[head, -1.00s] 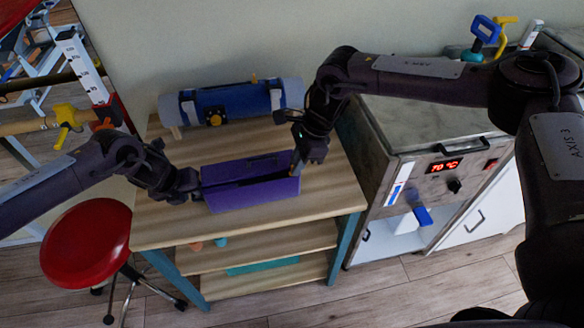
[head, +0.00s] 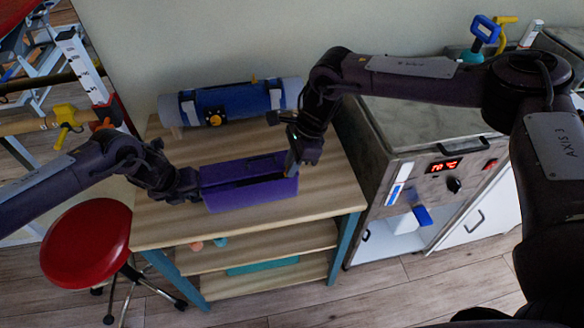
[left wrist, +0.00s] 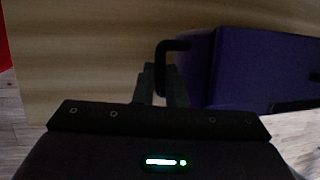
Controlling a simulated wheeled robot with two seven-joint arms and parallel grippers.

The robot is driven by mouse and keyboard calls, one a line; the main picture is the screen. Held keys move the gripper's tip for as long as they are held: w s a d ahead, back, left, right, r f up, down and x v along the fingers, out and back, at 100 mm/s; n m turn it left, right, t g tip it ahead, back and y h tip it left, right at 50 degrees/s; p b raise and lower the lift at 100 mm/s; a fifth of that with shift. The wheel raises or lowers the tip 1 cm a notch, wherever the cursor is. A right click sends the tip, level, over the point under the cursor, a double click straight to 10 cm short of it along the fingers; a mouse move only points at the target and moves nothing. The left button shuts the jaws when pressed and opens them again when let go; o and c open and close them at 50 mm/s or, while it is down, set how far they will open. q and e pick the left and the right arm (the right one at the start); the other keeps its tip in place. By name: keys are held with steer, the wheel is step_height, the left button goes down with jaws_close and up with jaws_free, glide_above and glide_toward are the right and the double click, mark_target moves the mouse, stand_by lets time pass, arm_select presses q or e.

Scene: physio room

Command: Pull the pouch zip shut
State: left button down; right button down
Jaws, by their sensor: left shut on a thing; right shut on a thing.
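The purple pouch (head: 250,194) lies on the wooden top of the shelf unit, with a dark open slit along its upper side. It also shows in the left wrist view (left wrist: 250,68). My left gripper (head: 197,187) is at the pouch's left end. In the left wrist view, my left gripper (left wrist: 160,84) is shut on a black loop (left wrist: 172,46) at that end. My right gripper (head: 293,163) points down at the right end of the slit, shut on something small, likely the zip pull. The pull itself is too small and hidden to make out.
A blue and grey roll (head: 235,101) lies behind the pouch by the wall. A steel heater cabinet (head: 410,140) with a red display stands right of the shelf unit (head: 160,226). A red stool (head: 86,240) stands at the left. Bare wood lies in front of the roll.

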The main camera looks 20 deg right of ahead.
arm_select(q)
steer(key=shift+s+d+f, duration=0.1)
steer(key=shift+s, duration=0.05)
arm_select(e)
steer(key=shift+a, duration=6)
arm_select(q)
steer(key=shift+d, duration=0.1)
arm_select(e)
steer(key=c, duration=1.4)
jaws_free()
steer(key=shift+d+r, duration=0.1)
steer(key=shift+o, duration=0.2)
steer(key=shift+w+r, duration=0.1)
steer(key=shift+r, duration=0.85)
arm_select(q)
steer(key=shift+a, duration=0.25)
arm_select(e)
step_height(320, 180, up, 6)
arm_select(q)
steer(key=c, duration=1.5)
jaws_free()
